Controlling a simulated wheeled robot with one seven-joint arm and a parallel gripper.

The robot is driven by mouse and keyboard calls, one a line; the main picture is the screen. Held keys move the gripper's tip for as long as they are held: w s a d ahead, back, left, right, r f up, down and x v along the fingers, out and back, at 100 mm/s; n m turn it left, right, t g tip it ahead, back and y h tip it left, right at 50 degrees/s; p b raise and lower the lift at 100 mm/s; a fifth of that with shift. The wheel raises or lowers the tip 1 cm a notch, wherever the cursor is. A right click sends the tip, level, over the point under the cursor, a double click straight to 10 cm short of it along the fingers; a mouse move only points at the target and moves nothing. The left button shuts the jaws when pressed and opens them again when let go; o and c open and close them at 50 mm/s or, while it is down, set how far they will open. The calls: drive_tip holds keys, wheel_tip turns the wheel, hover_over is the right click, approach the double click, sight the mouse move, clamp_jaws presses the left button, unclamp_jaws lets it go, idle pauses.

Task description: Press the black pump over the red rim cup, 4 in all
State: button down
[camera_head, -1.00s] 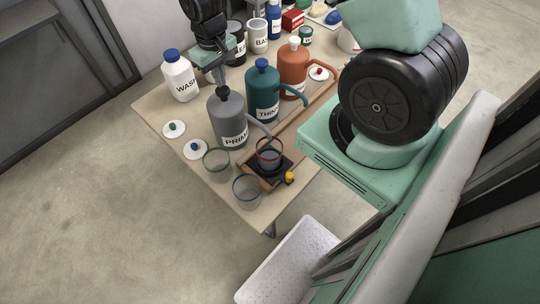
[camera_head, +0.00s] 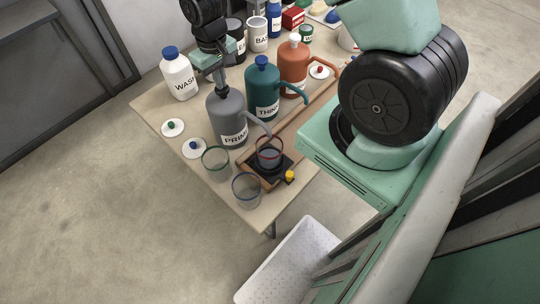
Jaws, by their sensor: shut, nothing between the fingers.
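The grey bottle (camera_head: 224,112) labelled "PRIM…" stands near the left of the row of pump bottles. Its black pump (camera_head: 223,93) is on top, mostly covered by my gripper (camera_head: 221,86). My gripper is shut and empty, pointing down with its tips at the pump head, apparently touching it. The bottle's grey spout (camera_head: 259,126) reaches over the red rim cup (camera_head: 270,145). This clear cup stands on a black pad (camera_head: 285,164) in the wooden tray and seems to hold some greyish liquid.
A green-rimmed cup (camera_head: 216,162) and a blue-rimmed cup (camera_head: 246,190) stand in front. The teal bottle (camera_head: 262,95) and orange bottle (camera_head: 293,72) are close on the right. A white "WASH" bottle (camera_head: 179,78) stands left. Lids (camera_head: 194,149) lie by the left edge.

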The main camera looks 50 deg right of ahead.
drive_tip(key=shift+f+b, duration=0.4)
drive_tip(key=shift+f, duration=0.3)
drive_tip(key=shift+r, duration=0.25)
drive_tip(key=shift+r+p, duration=1.35)
drive_tip(key=shift+r, duration=0.1)
drive_tip(key=shift+f, duration=0.15)
drive_tip(key=shift+f+b, duration=1.2)
drive_tip(key=shift+f, duration=0.25)
drive_tip(key=shift+r+p, duration=1.25)
drive_tip(key=shift+r, duration=0.35)
